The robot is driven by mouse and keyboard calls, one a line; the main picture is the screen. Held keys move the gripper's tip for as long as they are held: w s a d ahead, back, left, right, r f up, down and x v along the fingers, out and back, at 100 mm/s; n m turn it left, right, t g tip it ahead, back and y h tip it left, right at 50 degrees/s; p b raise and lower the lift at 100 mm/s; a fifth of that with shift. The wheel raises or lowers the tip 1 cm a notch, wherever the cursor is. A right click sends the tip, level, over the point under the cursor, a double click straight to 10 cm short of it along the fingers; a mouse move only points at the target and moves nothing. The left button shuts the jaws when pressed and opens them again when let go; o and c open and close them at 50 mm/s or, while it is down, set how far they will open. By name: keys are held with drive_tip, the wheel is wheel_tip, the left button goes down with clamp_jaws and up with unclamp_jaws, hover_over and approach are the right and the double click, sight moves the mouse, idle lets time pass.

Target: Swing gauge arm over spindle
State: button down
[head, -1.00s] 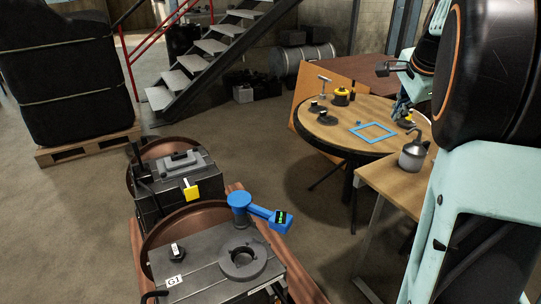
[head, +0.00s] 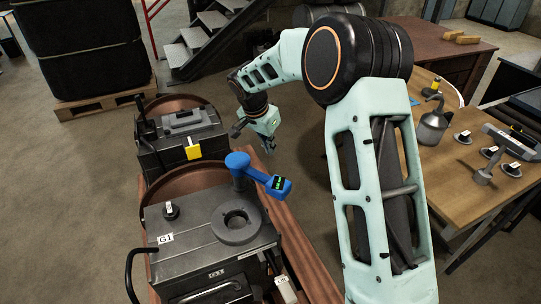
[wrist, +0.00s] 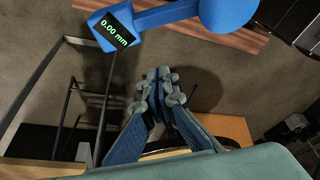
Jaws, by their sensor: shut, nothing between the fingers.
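The blue gauge arm (head: 255,174) stands on a post at the back of the dark machine block marked G1 (head: 180,228). Its display end points right, out past the block's right edge. The round spindle (head: 237,220), a grey ring with a dark hole, sits on the block's top, in front of the arm and not under it. In the wrist view the gauge display (wrist: 115,28) reads 0.00 mm. My gripper (head: 271,148) is beyond the gauge arm, apart from it. In the wrist view my gripper (wrist: 162,78) has its fingers together and empty.
A second machine block with a yellow tag (head: 193,149) stands behind the first. A wooden table (head: 455,175) at right holds an oil can (head: 432,125) and several small parts. Open floor (head: 90,190) lies to the left.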

sight(264, 177)
drive_tip(key=x, duration=0.9)
drive_tip(key=shift+s+a+r+b, duration=0.15)
drive_tip(key=shift+s+a, duration=0.4)
drive_tip(key=shift+s, duration=0.3)
drive_tip(key=shift+s+a+b, duration=0.15)
drive_tip(key=shift+s+a, duration=0.45)
drive_tip(key=shift+s, duration=0.2)
drive_tip(key=shift+s+a+b, duration=0.1)
drive_tip(key=shift+b, duration=0.2)
drive_tip(key=s+m+b, duration=0.1)
drive_tip(key=a+m+b, duration=0.1)
drive_tip(key=b, duration=0.1)
drive_tip(key=shift+s+a+f+h, duration=0.25)
drive_tip(key=shift+s+h, duration=0.05)
drive_tip(key=shift+s, duration=0.1)
drive_tip(key=s+a+m+g+h+b, duration=0.1)
drive_tip(key=s+a+m+g, duration=0.2)
drive_tip(key=a+m, duration=0.4)
drive_tip(key=shift+s+r+m, duration=0.25)
drive_tip(key=shift+s+m, duration=0.3)
drive_tip(key=shift+m, duration=0.45)
drive_tip(key=shift+a, duration=0.2)
